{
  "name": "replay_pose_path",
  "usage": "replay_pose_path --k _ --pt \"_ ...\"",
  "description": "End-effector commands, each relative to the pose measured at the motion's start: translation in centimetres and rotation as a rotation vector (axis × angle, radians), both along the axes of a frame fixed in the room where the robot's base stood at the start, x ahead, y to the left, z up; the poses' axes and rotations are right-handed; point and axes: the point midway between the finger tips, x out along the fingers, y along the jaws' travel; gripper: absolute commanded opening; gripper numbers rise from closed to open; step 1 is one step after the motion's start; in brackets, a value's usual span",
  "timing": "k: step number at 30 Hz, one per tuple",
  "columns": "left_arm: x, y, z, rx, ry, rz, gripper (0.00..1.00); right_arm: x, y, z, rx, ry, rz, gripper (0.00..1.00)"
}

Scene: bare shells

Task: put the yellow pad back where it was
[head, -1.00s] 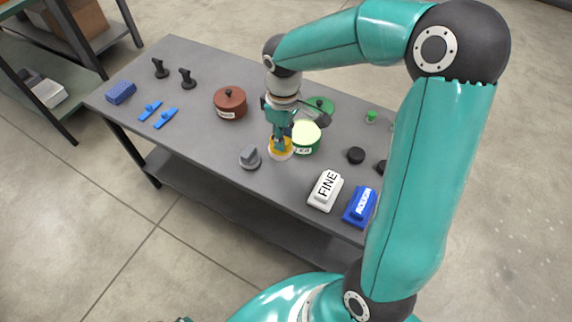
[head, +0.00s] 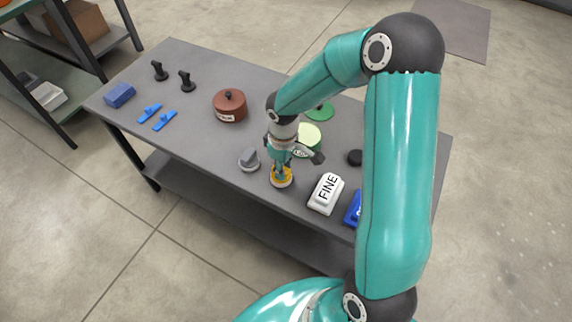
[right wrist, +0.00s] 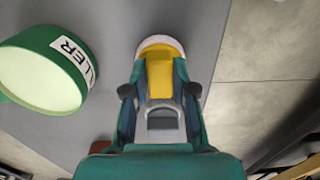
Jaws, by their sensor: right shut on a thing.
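The yellow pad (head: 283,183) has a pale rim and is at the table's front edge in the head view, between a grey knobbed piece and the white FINE block. In the right wrist view the yellow pad (right wrist: 159,76) lies between my fingers, its white rim showing beyond the fingertips. My right gripper (head: 281,172) points down and is shut on the pad; it also shows in the right wrist view (right wrist: 160,88). I cannot tell whether the pad touches the table. My left gripper is out of view.
A green open container (head: 308,137) stands behind the pad; the grey knobbed piece (head: 249,160) is left and the FINE block (head: 325,194) right. A lidded brown pot (head: 230,106) stands further back. Clear grey tabletop (head: 200,140) lies to the left.

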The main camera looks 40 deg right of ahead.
Motion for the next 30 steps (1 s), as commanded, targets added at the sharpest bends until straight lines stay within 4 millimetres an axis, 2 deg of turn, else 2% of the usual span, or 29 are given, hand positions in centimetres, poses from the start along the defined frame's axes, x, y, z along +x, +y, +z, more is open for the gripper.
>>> replay_pose_path --k 4,5,9,17,22,26,30 --pt "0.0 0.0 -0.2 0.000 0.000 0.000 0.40 0.0 0.0 -0.2 0.000 0.000 -0.001 0.00" --pt "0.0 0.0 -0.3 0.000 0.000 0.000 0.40 0.0 0.0 -0.2 0.000 0.000 -0.001 0.27" --pt "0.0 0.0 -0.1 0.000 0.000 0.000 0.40 0.0 0.0 -0.1 0.000 0.000 -0.001 0.51" --pt "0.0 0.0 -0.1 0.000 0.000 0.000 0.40 0.0 0.0 -0.1 0.000 0.000 -0.002 0.51" --pt "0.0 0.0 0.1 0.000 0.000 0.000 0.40 0.0 -0.1 0.6 -0.001 -0.001 -0.003 0.51" --pt "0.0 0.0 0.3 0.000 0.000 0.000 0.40 0.0 -0.2 2.3 -0.002 -0.003 -0.003 0.51" --pt "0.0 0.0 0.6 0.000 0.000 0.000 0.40 0.1 -0.2 5.1 -0.002 -0.006 -0.003 0.51"
